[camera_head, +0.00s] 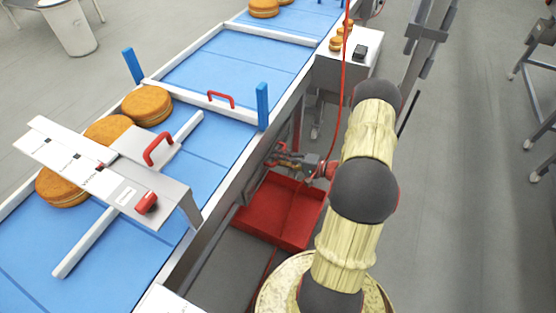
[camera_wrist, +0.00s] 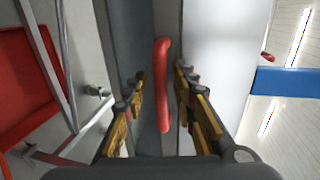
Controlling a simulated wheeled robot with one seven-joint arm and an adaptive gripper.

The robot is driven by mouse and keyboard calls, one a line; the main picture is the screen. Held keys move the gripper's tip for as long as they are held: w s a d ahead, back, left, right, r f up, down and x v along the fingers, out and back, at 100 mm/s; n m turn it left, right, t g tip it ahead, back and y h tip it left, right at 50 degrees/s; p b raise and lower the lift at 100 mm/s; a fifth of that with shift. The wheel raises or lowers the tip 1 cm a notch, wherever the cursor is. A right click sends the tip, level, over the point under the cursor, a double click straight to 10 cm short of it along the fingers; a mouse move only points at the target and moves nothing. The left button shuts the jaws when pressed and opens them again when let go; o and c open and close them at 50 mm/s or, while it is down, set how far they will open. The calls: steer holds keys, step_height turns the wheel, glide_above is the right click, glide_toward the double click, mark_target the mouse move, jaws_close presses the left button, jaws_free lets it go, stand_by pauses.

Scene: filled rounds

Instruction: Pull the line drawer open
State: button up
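A red bar handle (camera_wrist: 162,85) stands in the middle of the wrist view, against a narrow grey front on the side of the conveyor line. I take this grey front (camera_wrist: 140,40) to be the line drawer's; its edges are partly hidden by my fingers. My gripper (camera_wrist: 160,76) is open, with one finger on each side of the handle and visible gaps to it. In the head view my gripper (camera_head: 284,155) is at the line's side, above the red tray; the drawer handle cannot be made out clearly there.
A red tray (camera_head: 252,226) lies low beside the line; it also shows in the wrist view (camera_wrist: 22,85). The blue conveyor (camera_head: 222,140) carries filled rounds (camera_head: 147,104) under a metal bridge (camera_head: 165,190). A side box (camera_head: 345,72) stands farther along. The floor at right is open.

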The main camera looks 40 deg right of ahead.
steer(key=shift+w+a, duration=0.1)
steer(key=shift+w, duration=0.1)
steer(key=shift+c, duration=0.7)
jaws_close()
